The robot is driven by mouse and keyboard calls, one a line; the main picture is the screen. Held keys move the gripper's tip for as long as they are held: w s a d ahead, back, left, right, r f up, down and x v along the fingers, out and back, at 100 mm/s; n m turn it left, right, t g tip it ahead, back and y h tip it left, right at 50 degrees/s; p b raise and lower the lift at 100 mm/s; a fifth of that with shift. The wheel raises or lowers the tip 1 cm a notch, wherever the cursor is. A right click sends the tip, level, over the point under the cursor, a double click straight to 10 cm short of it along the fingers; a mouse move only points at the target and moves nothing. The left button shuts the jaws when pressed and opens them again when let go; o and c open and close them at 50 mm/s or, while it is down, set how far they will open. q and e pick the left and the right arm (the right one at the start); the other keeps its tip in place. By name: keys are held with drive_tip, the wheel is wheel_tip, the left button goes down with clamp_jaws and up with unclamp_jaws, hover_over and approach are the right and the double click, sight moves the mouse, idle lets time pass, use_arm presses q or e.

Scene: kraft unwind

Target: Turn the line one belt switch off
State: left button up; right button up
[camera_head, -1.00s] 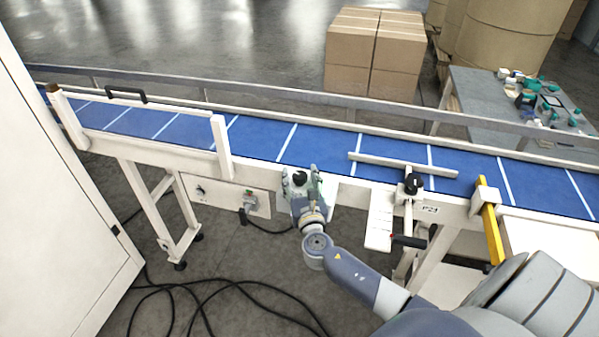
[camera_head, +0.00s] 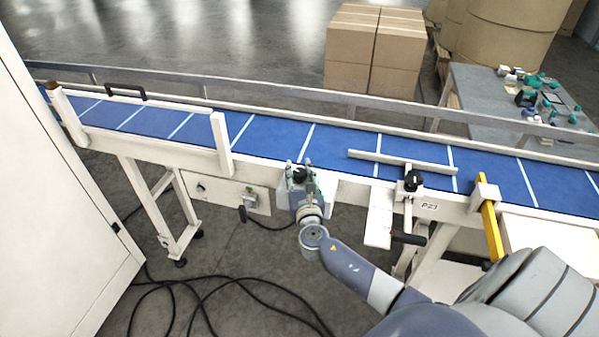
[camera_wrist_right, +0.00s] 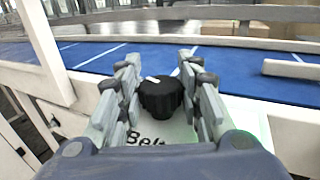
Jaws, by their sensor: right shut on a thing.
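The belt switch is a black ribbed rotary knob (camera_wrist_right: 160,97) on a white plate marked "Belt" (camera_wrist_right: 148,141); part of the lettering is hidden. Its white pointer mark tilts up and slightly left in the right wrist view. My right gripper (camera_wrist_right: 164,92) is shut on the knob, one finger on each side. In the head view, the right gripper (camera_head: 301,172) is at the front side of the conveyor, around the black knob (camera_head: 299,176). The blue belt (camera_head: 268,138) with white cross stripes runs behind it. My left gripper is out of view.
A guard frame with a black handle (camera_head: 126,95) stands over the belt at left. A lower panel (camera_head: 222,193) carries another small switch. A black-knobbed clamp (camera_head: 412,181) and yellow bar (camera_head: 491,232) are to the right. Cables (camera_head: 215,287) lie on the floor.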

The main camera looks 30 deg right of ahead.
drive_tip(key=m+g+h, duration=0.1)
drive_tip(key=h, duration=0.1)
drive_tip(key=m+g+h+b, duration=0.1)
drive_tip(key=m+h, duration=0.1)
drive_tip(key=shift+a+f+g, duration=0.1)
drive_tip(key=shift+f+g, duration=0.05)
drive_tip(key=shift+g, duration=0.15)
drive_tip(key=m+g+h+b, duration=0.2)
drive_tip(key=g, duration=0.1)
drive_tip(key=shift+f+m+h, duration=0.1)
drive_tip(key=shift+m+h, duration=0.2)
drive_tip(key=shift+h, duration=0.1)
drive_tip(key=m+g+h+b, duration=0.1)
drive_tip(key=m+g+b, duration=0.2)
drive_tip(key=g+b, duration=0.2)
drive_tip(key=m+g+h+b, duration=0.2)
drive_tip(key=m+g+b, duration=0.2)
drive_tip(key=g, duration=0.1)
drive_tip(key=shift+b, duration=0.4)
drive_tip(key=shift+r+m+g+b, duration=0.2)
drive_tip(key=shift+m+g+b, duration=0.4)
drive_tip(key=shift+g+b, duration=0.4)
drive_tip(key=o, duration=1.1)
